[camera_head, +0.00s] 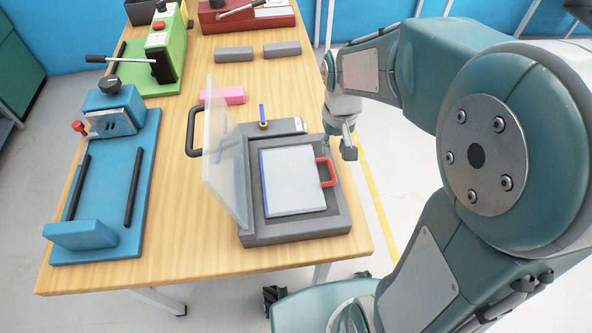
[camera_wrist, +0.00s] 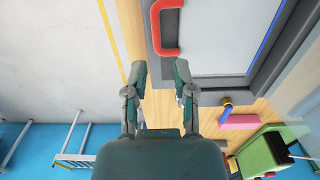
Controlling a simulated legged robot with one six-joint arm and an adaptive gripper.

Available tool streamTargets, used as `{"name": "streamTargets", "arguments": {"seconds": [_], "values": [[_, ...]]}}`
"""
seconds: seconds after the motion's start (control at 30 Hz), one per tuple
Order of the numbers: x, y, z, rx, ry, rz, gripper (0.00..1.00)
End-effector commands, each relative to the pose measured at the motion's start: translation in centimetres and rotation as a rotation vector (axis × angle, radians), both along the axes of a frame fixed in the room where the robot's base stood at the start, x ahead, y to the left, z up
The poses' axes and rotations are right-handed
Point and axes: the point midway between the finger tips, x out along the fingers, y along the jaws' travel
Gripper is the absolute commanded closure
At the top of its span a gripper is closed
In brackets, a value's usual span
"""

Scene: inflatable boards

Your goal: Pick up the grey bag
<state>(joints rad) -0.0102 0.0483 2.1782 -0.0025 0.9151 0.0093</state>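No plainly bag-shaped grey thing shows. The closest match is a flat pale grey panel (camera_head: 292,180) with a blue edge and a red handle (camera_head: 326,172). It lies in a dark grey case (camera_head: 297,236) whose clear lid (camera_head: 222,150) stands open at the left. My gripper (camera_head: 348,147) is by the table's right edge, beside the case. In the wrist view, my gripper (camera_wrist: 160,72) has its two fingers apart with nothing between them. The red handle (camera_wrist: 155,35) and part of the panel (camera_wrist: 215,38) show just beyond the fingertips.
A blue press (camera_head: 150,180) stands on the wooden table (camera_head: 180,245) at the left, with a green press (camera_head: 168,50) behind it. A pink block (camera_head: 226,96), two grey blocks (camera_head: 234,54) and a red device (camera_head: 245,15) are farther back. Floor lies open right of the table.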

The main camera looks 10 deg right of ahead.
Motion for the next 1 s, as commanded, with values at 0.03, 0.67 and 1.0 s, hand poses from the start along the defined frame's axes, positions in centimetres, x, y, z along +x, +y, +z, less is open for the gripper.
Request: {"name": "streamTargets", "arguments": {"seconds": [0.03, 0.67, 1.0], "values": [[-0.1, -0.1, -1.0, 0.001, 0.006, -0.002, 0.66], [0.5, -0.4, -9.0, 0.002, 0.004, -0.002, 0.66], [0.5, -0.3, -9.7, 0.002, 0.000, -0.001, 0.75]]}}
